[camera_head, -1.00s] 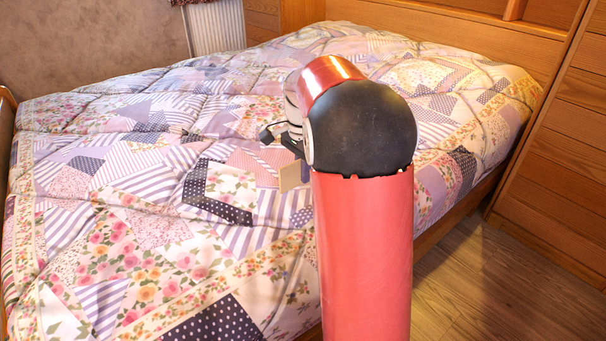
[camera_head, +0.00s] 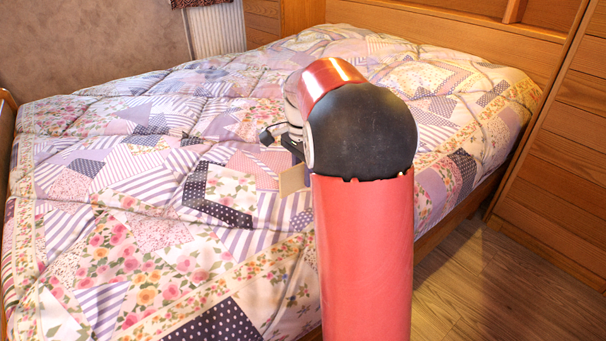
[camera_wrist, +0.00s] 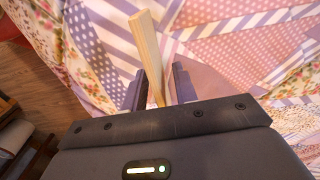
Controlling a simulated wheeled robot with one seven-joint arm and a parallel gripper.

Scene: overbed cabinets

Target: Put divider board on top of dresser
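The divider board is a thin, pale wooden piece; its long narrow edge (camera_wrist: 147,50) shows in the wrist view above the patchwork quilt. In the head view only a small tan part of it (camera_head: 292,181) shows beside my arm. My gripper (camera_wrist: 160,75) is open, with one dark finger on each side of the board's near end. A gap shows between the board and the right finger. My arm hides much of the gripper (camera_head: 280,142) in the head view. A wooden unit with drawer fronts (camera_head: 264,20) stands at the back; I cannot tell whether it is the dresser.
The bed (camera_head: 120,200) with its patchwork quilt fills most of the head view. Tall wooden cabinet fronts (camera_head: 565,150) stand at the right, and a wooden headboard (camera_head: 460,37) at the back. Bare wooden floor (camera_head: 480,285) lies at the lower right.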

